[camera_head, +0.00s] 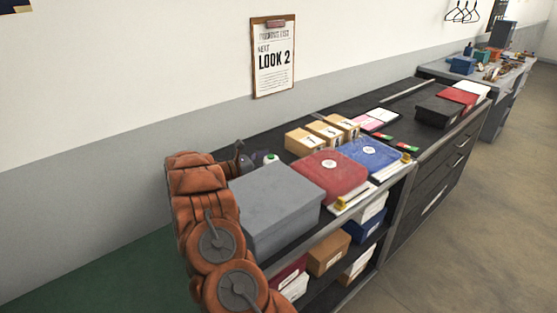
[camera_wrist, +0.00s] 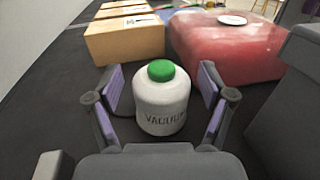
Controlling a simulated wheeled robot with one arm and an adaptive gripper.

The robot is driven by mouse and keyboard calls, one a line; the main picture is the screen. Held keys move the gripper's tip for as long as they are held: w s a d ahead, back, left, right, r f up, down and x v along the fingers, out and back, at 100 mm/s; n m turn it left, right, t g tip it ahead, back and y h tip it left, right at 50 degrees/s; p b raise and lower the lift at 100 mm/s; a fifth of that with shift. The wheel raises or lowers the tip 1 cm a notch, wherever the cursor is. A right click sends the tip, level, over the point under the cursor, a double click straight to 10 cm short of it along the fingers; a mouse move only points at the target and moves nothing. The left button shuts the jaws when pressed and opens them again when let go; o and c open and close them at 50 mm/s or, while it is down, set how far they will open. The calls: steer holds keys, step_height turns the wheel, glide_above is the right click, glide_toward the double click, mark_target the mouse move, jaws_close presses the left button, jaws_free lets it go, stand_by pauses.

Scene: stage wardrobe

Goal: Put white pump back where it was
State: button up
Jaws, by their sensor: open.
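The white pump (camera_wrist: 160,104), a round white bottle with a green cap and dark lettering reading "VACUUM", stands upright on the dark counter top. My gripper (camera_wrist: 162,92) is open, with one purple-padded finger on each side of the pump. Gaps show between the pads and the bottle, so it is not gripped. In the head view the pump (camera_head: 270,158) shows only as a small white and green bit behind the grey box, next to my gripper (camera_head: 246,160). Most of it is hidden there.
The large grey box (camera_head: 275,203) stands close on the right of my gripper. The wall runs along the left.

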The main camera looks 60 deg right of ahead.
steer(key=b+v, duration=0.1)
steer(key=v, duration=0.6)
steer(key=shift+w+a, duration=0.15)
steer(key=shift+a, duration=0.15)
